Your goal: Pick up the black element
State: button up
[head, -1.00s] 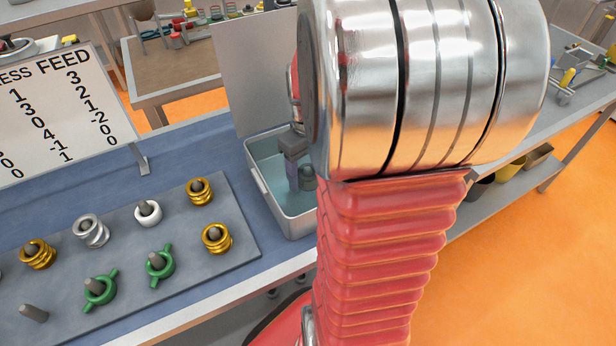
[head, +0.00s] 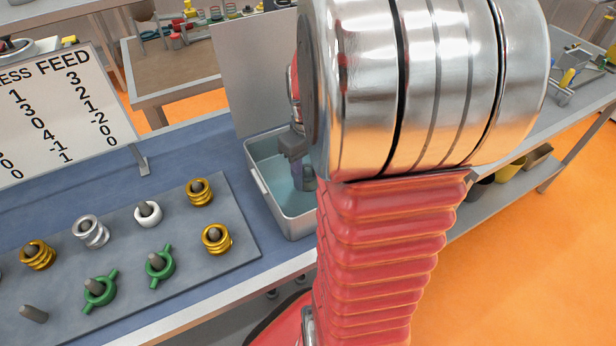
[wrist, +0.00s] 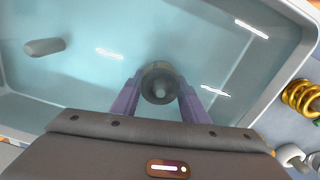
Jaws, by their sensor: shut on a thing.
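The black element (wrist: 158,72), a dark ring-like piece with a lighter grey peg end showing in its middle, is between the purple fingers of my gripper (wrist: 160,84) in the wrist view. The fingers touch it on both sides and are shut on it. In the head view my gripper (head: 299,172) reaches down into the grey tray (head: 263,186), and the element (head: 309,184) shows partly at the fingertips, beside my arm. I cannot tell whether it touches the tray floor.
A loose grey peg (wrist: 45,47) lies on the tray floor. Left of the tray, a grey plate (head: 140,285) carries gold, silver, white and green pieces on pegs, with one bare peg (head: 33,313). A lettered board (head: 60,110) stands behind. The tray walls are close around my gripper.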

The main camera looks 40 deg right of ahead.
jog(key=shift+r, duration=0.1)
notch_tip(320, 180, up, 10)
jog(key=shift+f, duration=0.1)
dwell(0.5)
jog(key=shift+s, duration=0.1)
dwell(0.4)
